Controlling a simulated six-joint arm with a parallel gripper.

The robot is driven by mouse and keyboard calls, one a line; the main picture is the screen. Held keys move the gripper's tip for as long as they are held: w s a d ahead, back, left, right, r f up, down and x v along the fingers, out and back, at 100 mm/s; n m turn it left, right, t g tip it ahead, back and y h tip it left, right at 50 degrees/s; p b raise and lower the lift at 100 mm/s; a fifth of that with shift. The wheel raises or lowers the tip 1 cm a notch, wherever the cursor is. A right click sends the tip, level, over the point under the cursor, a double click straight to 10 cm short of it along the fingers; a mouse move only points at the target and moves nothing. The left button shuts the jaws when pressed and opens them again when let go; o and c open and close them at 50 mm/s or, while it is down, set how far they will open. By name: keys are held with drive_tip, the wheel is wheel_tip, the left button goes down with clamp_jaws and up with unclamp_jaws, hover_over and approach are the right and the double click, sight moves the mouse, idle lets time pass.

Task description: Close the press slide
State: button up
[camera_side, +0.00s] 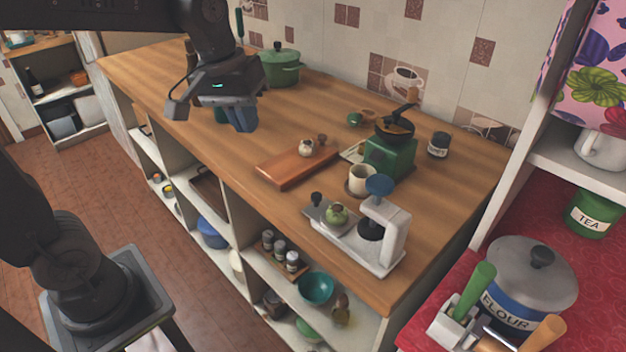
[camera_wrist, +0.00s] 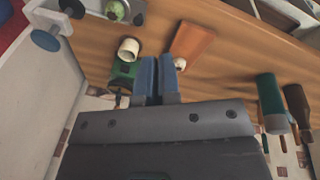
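The white press (camera_side: 390,240) stands at the front right end of the wooden counter, with a blue-topped knob (camera_side: 379,184) and a dark plunger under its arm. Its slide (camera_side: 322,222) sticks out to the left, with a black knob (camera_side: 316,198) at the outer end. A round green item (camera_side: 335,214) sits on the slide, clear of the plunger. In the wrist view the press (camera_wrist: 62,20) is at the upper left, partly cut off. My gripper (camera_side: 242,128) is above the counter, left of the press and well away from it. Its blue fingers (camera_wrist: 158,58) are together and empty.
A green pot (camera_side: 281,66) is at the back. The counter's front left is clear.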

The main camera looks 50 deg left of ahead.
drive_tip(key=w+f+n, duration=0.1)
drive_tip(key=w, duration=0.2)
drive_tip(key=w+a+f+n+g, duration=0.1)
drive_tip(key=w, duration=0.2)
drive_tip(key=w+a+f+n+g+h, duration=0.1)
drive_tip(key=w, duration=0.2)
drive_tip(key=shift+n, duration=0.4)
clamp_jaws()
drive_tip(key=w+a+f+n+g+h, duration=0.2)
drive_tip(key=w+f+n, duration=0.1)
drive_tip(key=w+f, duration=0.35)
drive_tip(key=x, duration=0.8)
drive_tip(key=shift+f, duration=0.15)
drive_tip(key=d, duration=0.1)
drive_tip(key=s, duration=0.1)
drive_tip(key=d+f, duration=0.1)
drive_tip(key=shift+s+d, duration=0.25)
drive_tip(key=shift+d, duration=0.15)
drive_tip(key=shift+s+d, duration=0.25)
drive_tip(key=shift+d, duration=0.25)
